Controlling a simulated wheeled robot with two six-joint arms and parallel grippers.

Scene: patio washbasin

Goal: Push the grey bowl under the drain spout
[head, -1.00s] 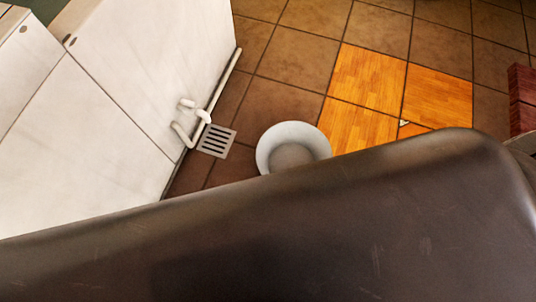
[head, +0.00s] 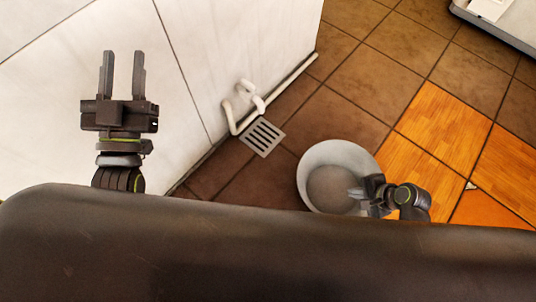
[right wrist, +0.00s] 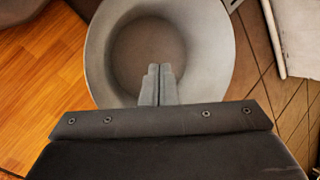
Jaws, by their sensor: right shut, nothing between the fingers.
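The grey bowl (head: 313,160) stands on the tiled floor, to the right of and nearer than the floor drain grate (head: 262,137). The white drain spout (head: 258,103) bends out from the pipe along the washbasin wall, above and beside the grate; the bowl is apart from it. My right gripper (head: 354,192) is shut and empty, its fingertips over the bowl's right side. In the right wrist view the shut fingers (right wrist: 157,72) reach over the near rim of the bowl (right wrist: 215,45); contact is unclear. My left gripper (head: 122,60) is open and empty in front of the white wall.
The white wall (head: 220,45) and a pipe along its foot (head: 290,78) bound the floor at left. Orange wood-look tiles (head: 440,120) lie right of the bowl. A pale object (head: 505,20) stands at top right. Brown tile between bowl and grate is clear.

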